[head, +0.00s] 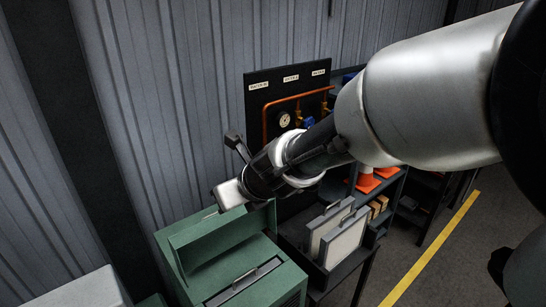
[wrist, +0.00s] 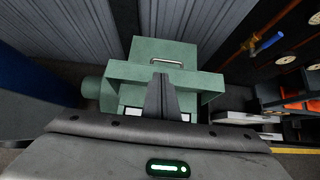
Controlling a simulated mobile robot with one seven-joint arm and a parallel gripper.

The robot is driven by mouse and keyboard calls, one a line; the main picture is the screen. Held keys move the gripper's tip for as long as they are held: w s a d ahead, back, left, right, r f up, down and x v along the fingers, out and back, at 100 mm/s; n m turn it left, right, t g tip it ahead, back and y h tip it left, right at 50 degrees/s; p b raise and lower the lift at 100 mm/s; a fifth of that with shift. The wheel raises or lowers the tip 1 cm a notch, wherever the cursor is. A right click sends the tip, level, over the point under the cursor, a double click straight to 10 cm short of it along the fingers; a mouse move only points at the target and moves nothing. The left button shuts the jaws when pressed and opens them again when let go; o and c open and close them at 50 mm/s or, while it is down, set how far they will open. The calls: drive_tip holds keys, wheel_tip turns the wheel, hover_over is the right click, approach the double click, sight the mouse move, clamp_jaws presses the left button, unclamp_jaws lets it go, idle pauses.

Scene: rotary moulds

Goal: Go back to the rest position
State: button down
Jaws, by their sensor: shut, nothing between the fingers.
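My gripper (wrist: 162,92) shows in the wrist view with its two dark fingers together and nothing between them. In the head view my arm reaches from the right, and its pale end (head: 228,194) is above the green machine (head: 196,250); the fingers cannot be made out there. In the wrist view the green machine (wrist: 190,52) lies beyond the fingers, with a metal handle (wrist: 167,62) on its upper part. I cannot tell how far the fingertips are from it; no contact is visible.
A dark rack (head: 312,270) holding pale upright panels (head: 342,240) stands right of the machine. Behind are a black board (head: 258,82) with orange pipe and gauge, and a shelf with orange cones (head: 367,180). A corrugated wall (head: 180,90) closes the back. Floor by the yellow line (head: 435,245) is clear.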

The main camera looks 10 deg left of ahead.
drive_tip(key=s+d+r+n, duration=0.1)
drive_tip(key=d+r+n, duration=0.4)
drive_tip(key=d+n, duration=0.25)
drive_tip(key=s+d+n+h, duration=0.2)
drive_tip(key=s+d+n, duration=0.2)
drive_tip(key=d, duration=0.5)
drive_tip(key=s+d+r+n+h, duration=0.1)
drive_tip(key=s+d+n+h, duration=0.1)
drive_tip(key=s+d+n, duration=0.3)
drive_tip(key=s+d+n+h, duration=0.3)
drive_tip(key=s+d+n, duration=0.2)
drive_tip(key=d+n, duration=0.4)
drive_tip(key=d, duration=0.5)
drive_tip(key=shift+s+d+r, duration=0.25)
drive_tip(key=shift+r, duration=0.1)
drive_tip(key=shift+a+n, duration=0.1)
drive_tip(key=shift+n, duration=0.15)
